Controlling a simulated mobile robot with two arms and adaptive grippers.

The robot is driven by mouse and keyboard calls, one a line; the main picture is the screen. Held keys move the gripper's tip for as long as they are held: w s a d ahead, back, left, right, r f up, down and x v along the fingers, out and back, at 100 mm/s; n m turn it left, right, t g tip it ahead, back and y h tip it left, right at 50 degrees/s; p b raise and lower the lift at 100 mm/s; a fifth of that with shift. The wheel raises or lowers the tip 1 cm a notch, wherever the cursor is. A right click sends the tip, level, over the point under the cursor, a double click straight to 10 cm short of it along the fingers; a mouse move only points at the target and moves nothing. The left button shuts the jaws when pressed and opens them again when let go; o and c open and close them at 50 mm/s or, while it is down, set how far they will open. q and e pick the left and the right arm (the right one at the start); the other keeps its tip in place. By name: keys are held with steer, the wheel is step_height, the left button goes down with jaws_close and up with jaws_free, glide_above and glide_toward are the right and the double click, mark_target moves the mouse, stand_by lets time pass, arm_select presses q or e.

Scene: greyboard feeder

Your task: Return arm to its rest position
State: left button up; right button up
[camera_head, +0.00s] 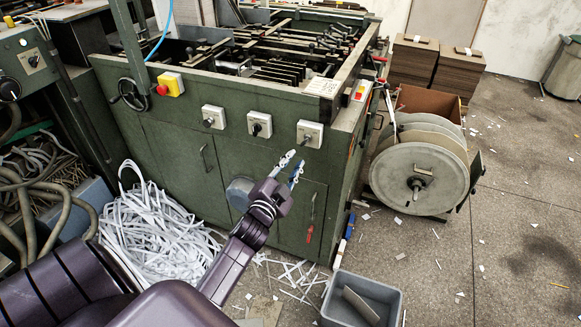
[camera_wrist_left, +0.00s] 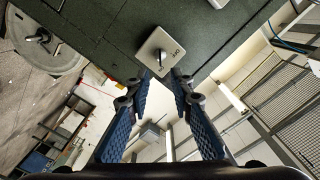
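My left gripper (camera_head: 291,168) reaches in from the lower left in the head view, in front of the green machine (camera_head: 190,150). Its two fingers stand apart with nothing between them. In the left wrist view its blue-padded fingers (camera_wrist_left: 163,82) point at a white switch box (camera_wrist_left: 160,51) with a dark knob. The right-hand switch box (camera_head: 309,134) in the head view is just above the fingertips. I cannot tell whether they touch it. My right gripper is in neither view.
A yellow box with a red button (camera_head: 170,85) and further switches sit on the machine's front. A pile of white paper strips (camera_head: 155,225) lies at left. A grey bin (camera_head: 362,300) stands below right. A large reel (camera_head: 418,177) stands right. Open floor lies beyond.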

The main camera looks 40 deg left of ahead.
arm_select(q)
steer(key=shift+v, duration=1)
steer(key=s+d+f+n+g+h, duration=0.1)
steer(key=s+d+f+g, duration=0.2)
steer(key=f, duration=0.9)
steer(key=s+d+f+g+h, duration=0.1)
steer(key=s+d+f+g, duration=0.15)
steer(key=f, duration=0.95)
steer(key=s+d+f+n+g+h, duration=0.1)
steer(key=s+d+f+g, duration=0.3)
steer(key=s+f, duration=0.95)
steer(key=s+d+f+g, duration=0.2)
steer(key=s+f, duration=0.4)
steer(key=s, duration=0.4)
steer(key=s+d+f+n+g+h, duration=0.1)
steer(key=s+d+f+g, duration=0.1)
steer(key=s+f, duration=0.4)
steer(key=s+d+f+n+g, duration=0.1)
steer(key=s+f, duration=0.5)
steer(key=s, duration=0.9)
steer(key=shift+d+g, duration=0.75)
steer(key=shift+g, duration=0.2)
